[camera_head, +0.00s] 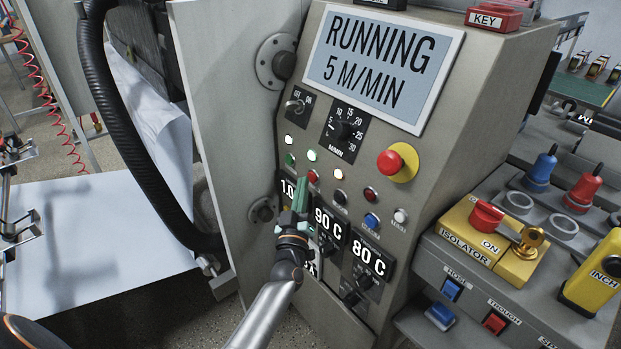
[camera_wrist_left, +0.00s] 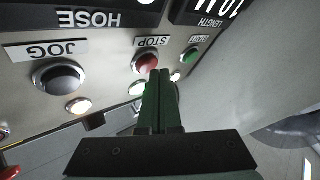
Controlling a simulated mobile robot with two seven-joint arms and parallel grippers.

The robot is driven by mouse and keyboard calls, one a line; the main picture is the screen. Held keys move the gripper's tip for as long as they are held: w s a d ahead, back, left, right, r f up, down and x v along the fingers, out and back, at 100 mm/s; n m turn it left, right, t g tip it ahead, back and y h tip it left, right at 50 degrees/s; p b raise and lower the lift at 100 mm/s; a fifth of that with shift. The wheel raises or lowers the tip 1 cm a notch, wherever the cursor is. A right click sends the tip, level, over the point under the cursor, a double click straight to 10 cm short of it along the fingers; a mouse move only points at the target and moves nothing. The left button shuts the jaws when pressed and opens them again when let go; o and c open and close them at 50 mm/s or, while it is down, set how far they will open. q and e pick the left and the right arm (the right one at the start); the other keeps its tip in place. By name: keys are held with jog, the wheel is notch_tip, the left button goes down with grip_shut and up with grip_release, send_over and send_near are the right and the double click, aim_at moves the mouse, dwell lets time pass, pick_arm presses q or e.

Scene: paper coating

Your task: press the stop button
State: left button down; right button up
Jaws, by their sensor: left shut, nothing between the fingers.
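The stop button (camera_wrist_left: 145,62) is a red round push button under a STOP label in the left wrist view, where the panel appears upside down. In the head view the red button (camera_head: 313,176) sits in the button row, between a green and a black button. My left gripper (camera_head: 302,182) is shut and empty, its green fingers pointing up at the panel just beside the red button. In the left wrist view the fingertips (camera_wrist_left: 161,74) overlap the button's lower right edge. I cannot tell whether they touch it.
The display (camera_head: 375,65) reads RUNNING 5 M/MIN. A green button (camera_wrist_left: 188,56) and a black JOG button (camera_wrist_left: 60,78) flank the stop button. A red emergency knob (camera_head: 390,162) sits to the upper right. The isolator (camera_head: 490,240) stands right. A black hose (camera_head: 125,130) hangs left.

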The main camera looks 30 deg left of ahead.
pick_arm(q)
jog(key=shift+w+d, duration=0.15)
jog(key=shift+w, duration=0.2)
dwell(0.5)
jog(key=shift+s, duration=0.1)
jog(key=shift+s+a+p, duration=0.3)
jog(key=shift+s+p, duration=0.05)
jog(key=shift+s, duration=0.3)
jog(key=s, duration=0.1)
jog(key=s+a+p, duration=0.1)
jog(key=s, duration=0.1)
jog(key=s+a+p, duration=0.1)
jog(key=shift+s, duration=0.3)
dwell(0.9)
